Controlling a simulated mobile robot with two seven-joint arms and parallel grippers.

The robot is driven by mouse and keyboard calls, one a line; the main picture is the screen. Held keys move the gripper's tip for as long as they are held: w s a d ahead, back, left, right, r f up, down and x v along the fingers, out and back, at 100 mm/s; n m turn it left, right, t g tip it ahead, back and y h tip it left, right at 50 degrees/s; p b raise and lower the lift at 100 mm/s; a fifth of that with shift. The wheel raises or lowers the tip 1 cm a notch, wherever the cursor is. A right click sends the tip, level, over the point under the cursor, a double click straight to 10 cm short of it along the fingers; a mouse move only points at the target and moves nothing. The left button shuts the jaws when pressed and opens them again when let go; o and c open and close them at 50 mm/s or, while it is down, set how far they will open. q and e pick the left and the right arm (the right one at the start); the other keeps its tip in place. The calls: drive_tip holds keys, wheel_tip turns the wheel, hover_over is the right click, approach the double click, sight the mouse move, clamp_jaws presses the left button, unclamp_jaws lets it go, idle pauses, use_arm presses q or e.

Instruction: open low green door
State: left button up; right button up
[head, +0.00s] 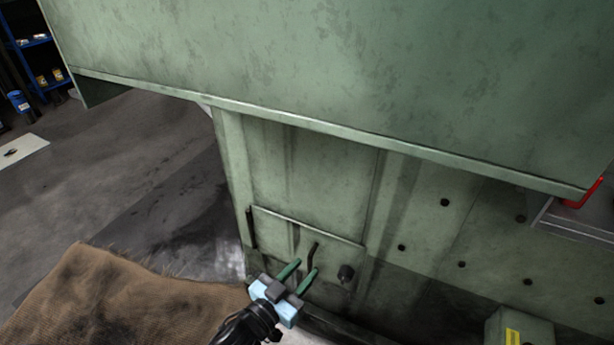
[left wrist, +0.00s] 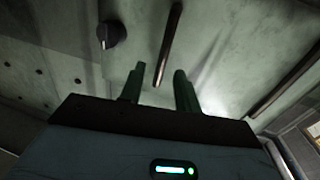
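The low green door (head: 275,232) is a small panel in the lower part of the green machine, and it looks closed. It has a dark bar handle (head: 314,252), a black round knob (head: 346,273) to the right and a dark hinge (head: 251,228) at its left edge. My left gripper (head: 305,267) is open in front of the door, its two green fingers apart near the handle. In the left wrist view the handle (left wrist: 170,45) lies just beyond the gap between the fingertips (left wrist: 160,75), and the knob (left wrist: 111,34) is to the left. My right gripper is out of view.
A large green machine body (head: 330,70) overhangs above the door. A brown burlap-covered thing (head: 120,300) is at the lower left. A green box with a yellow label (head: 520,325) is at the lower right. Open grey floor (head: 110,150) and blue shelves (head: 40,50) lie to the left.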

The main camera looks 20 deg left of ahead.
use_arm(q)
drive_tip(key=shift+w+d, duration=0.1)
drive_tip(key=shift+w, duration=0.35)
drive_tip(key=shift+c, duration=0.2)
clamp_jaws()
drive_tip(key=shift+s, duration=0.15)
